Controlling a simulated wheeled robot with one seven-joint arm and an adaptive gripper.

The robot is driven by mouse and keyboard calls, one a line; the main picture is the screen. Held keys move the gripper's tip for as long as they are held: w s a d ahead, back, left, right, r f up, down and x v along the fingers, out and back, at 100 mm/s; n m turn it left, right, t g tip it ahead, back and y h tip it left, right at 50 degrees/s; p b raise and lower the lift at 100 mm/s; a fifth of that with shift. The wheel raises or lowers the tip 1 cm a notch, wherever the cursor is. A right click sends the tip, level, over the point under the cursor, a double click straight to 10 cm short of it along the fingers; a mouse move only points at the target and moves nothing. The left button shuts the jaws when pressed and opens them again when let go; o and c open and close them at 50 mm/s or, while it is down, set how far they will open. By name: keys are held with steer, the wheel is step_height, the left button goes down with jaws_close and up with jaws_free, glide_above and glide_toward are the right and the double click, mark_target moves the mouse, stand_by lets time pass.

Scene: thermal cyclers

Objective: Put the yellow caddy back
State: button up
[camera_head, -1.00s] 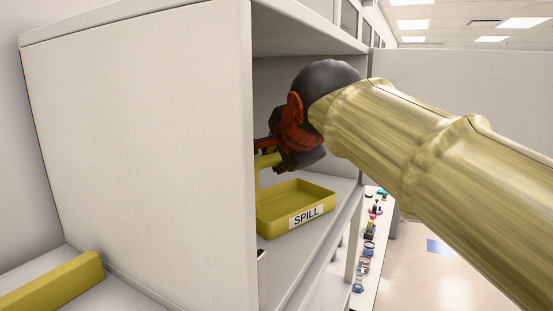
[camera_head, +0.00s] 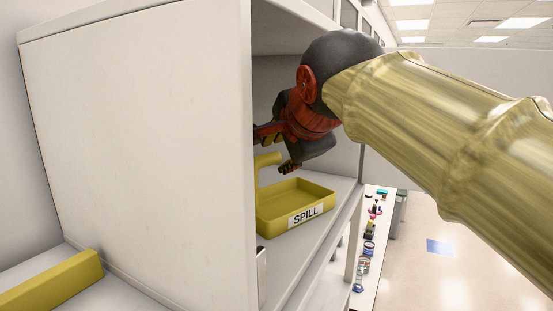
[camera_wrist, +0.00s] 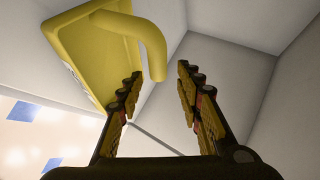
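The yellow caddy (camera_head: 318,190), a shallow tray with a white SPILL label and a raised handle (camera_head: 268,160), sits on the shelf inside the open white cabinet. The caddy also shows in the wrist view (camera_wrist: 88,45), with its curved handle (camera_wrist: 150,45) beyond the fingertips. My gripper (camera_head: 275,150) is above and behind the handle in the head view.
The cabinet's side wall (camera_head: 140,130) stands close on the left, and its shelf floor (camera_head: 290,255) has free room in front of the caddy. A yellow block-like object (camera_head: 50,285) lies at lower left. A bench (camera_head: 365,250) with several small items stands beyond.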

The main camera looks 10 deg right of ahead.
steer(key=v, duration=0.8)
steer(key=shift+s+b, duration=0.2)
steer(key=shift+b, duration=0.25)
